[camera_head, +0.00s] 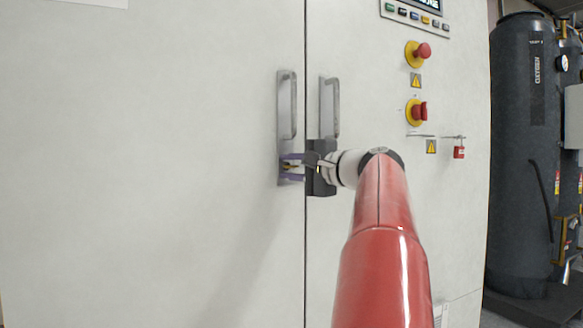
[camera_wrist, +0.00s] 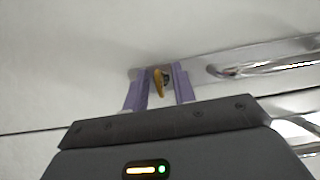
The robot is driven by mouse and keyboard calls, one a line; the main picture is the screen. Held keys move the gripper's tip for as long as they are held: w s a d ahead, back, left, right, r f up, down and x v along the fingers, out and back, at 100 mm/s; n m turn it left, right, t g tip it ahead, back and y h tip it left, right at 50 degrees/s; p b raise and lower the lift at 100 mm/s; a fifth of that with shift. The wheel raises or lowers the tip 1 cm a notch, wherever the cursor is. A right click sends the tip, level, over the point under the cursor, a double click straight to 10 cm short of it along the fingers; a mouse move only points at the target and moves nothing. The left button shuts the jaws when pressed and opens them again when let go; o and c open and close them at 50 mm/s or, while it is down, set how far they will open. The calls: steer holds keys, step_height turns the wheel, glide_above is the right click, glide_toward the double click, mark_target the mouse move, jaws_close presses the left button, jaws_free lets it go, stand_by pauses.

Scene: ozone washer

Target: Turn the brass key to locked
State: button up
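The brass key (camera_wrist: 159,82) sits in the lower part of a metal handle plate (camera_wrist: 203,66) on the cabinet door. In the wrist view it lies between the two purple fingers of my gripper (camera_wrist: 159,90), with small gaps showing on both sides. In the head view my gripper (camera_head: 291,168) is at the bottom of the left door's handle plate (camera_head: 286,82). The key is only a small brass spot there, mostly hidden by the fingers. The fingers are apart, and I cannot tell how deep the key is between them.
A second door handle (camera_head: 330,105) is just right of the door seam. Two red knobs on yellow bases, the upper (camera_head: 423,51) and lower (camera_head: 419,112), and a red padlock (camera_head: 459,152) are further right. A dark tank (camera_head: 520,150) stands beyond the cabinet. The left door is clear.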

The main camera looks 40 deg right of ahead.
jaws_close()
steer(key=shift+n, duration=0.4)
steer(key=shift+r+n+g+p, duration=0.1)
steer(key=shift+n+g+p, duration=0.4)
steer(key=shift+n+p, duration=0.25)
steer(key=n+g+h+p, duration=0.1)
steer(key=n, duration=0.3)
steer(key=n+g+h, duration=0.1)
steer(key=n+h, duration=0.1)
steer(key=n, duration=0.1)
steer(key=shift+n+g+h+p, duration=0.3)
steer(key=shift+n+g+p, duration=0.05)
steer(key=shift+g, duration=0.05)
steer(key=n+g+h, duration=0.1)
steer(key=n+h, duration=0.1)
steer(key=n, duration=0.1)
steer(key=shift+n, duration=0.3)
